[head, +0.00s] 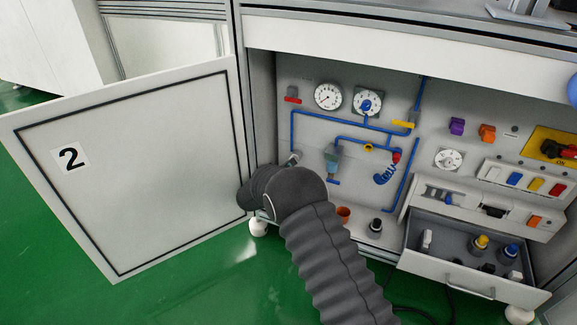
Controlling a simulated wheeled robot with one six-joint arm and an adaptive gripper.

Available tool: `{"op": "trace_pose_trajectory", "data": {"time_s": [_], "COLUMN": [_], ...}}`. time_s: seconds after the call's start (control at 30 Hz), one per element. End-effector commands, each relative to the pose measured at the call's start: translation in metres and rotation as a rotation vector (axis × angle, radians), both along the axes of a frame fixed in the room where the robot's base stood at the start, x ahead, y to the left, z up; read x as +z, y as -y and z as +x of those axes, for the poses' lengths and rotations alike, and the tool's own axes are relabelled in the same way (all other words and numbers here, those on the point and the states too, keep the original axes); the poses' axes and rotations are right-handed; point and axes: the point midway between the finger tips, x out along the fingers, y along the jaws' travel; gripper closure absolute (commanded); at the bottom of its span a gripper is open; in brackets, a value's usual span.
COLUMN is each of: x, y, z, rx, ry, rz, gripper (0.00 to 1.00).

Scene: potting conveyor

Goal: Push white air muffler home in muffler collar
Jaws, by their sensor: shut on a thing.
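My arm, in a dark grey ribbed sleeve, reaches up from the bottom into the left of the open cabinet. Its bent wrist hides my gripper's jaws and whatever is between them. A small pale fitting (295,157) shows just above the wrist, at the lower end of the left blue pipe (292,130). I cannot tell whether it is the muffler collar, the white air muffler or both. How deep the muffler sits cannot be seen.
The open door marked 2 (130,175) stands left of my wrist. An open drawer (455,277) with several coloured-top parts juts out at lower right.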

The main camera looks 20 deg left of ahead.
Motion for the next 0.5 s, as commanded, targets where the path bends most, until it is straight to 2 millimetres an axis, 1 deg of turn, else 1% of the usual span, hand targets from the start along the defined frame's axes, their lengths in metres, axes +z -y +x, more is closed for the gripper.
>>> {"op": "trace_pose_trajectory", "data": {"time_s": [0.1,0.27,0.3,0.37,0.4,0.5], "x": [0.0006,0.0006,0.0006,0.0006,0.0006,0.0005], "y": [-0.0001,-0.0001,-0.0001,-0.0001,-0.0001,-0.0001], "z": [0.0000,0.0001,0.0001,0.0001,0.0001,0.0001], "rx": [0.001,0.001,0.001,0.001,0.001,0.000], "ry": [0.004,0.004,0.004,0.004,0.004,0.003], "rz": [0.046,0.049,0.049,0.049,0.048,0.048], "gripper": [1.00,1.00,0.79,0.64,0.55,0.55]}}
